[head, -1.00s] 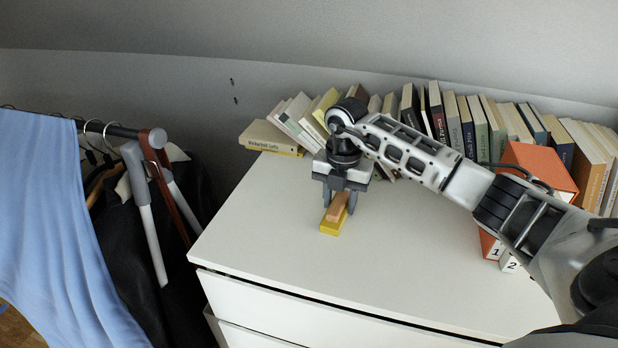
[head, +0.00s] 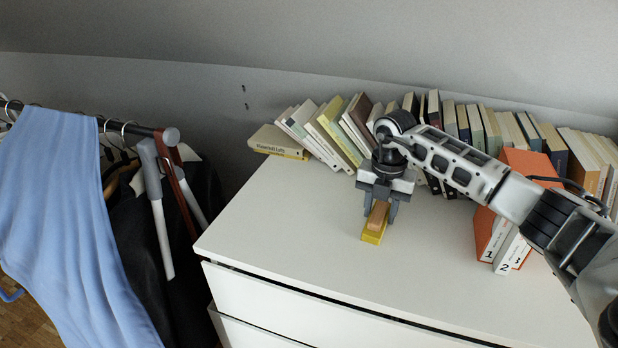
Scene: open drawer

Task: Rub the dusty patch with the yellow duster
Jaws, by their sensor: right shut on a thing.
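The yellow duster (head: 372,237) has a yellow base and a wooden grip on top. It is on or just above the white top of the chest of drawers (head: 290,225); I cannot tell if it touches. My right gripper (head: 379,212) points down and is shut on the duster's wooden grip. I cannot make out a dusty patch on the white top. My left gripper is not in view.
A row of books (head: 330,125) stands along the back wall, some leaning. An orange box (head: 527,165) and numbered white-spined binders (head: 507,252) stand at the right. A clothes rail with a blue garment (head: 60,215) is at the left. The top's front left is clear.

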